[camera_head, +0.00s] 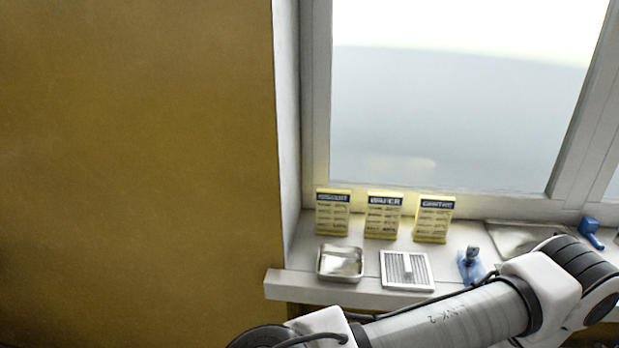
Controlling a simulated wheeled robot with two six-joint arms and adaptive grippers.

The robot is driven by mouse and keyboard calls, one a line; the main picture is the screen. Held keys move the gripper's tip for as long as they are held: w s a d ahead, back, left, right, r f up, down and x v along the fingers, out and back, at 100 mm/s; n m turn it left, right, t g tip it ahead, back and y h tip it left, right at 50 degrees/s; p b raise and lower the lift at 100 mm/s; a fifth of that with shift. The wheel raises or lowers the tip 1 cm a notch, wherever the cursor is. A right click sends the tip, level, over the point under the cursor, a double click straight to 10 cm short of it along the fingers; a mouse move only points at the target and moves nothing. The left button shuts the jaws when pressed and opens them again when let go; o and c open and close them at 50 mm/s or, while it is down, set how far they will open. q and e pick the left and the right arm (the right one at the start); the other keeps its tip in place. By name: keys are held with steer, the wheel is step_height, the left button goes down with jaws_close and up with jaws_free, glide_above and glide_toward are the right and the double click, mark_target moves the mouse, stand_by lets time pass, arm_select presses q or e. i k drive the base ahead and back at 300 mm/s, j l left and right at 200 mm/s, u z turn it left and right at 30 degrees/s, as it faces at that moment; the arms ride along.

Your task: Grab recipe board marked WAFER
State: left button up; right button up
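Three yellow boards with blue headers stand upright in a row on the windowsill, against the window frame. The middle one, the WAFER recipe board (383,216), has a header that reads like WAFER, with lines of small text below. The left board (333,213) has a header that looks like BISCUIT. The right board (434,220) has a header I cannot read surely. One of my arms crosses the bottom right, in front of the sill and apart from the boards. Neither gripper shows in the head view.
The windowsill (285,285) holds a shallow metal tray (340,263) and a white slatted grid (407,270) in front of the boards. A blue item (470,266) stands right of the grid. A grey sheet (515,238) and another blue item (591,232) lie farther right.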

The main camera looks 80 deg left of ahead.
mark_target(383, 210)
steer(key=u, duration=2)
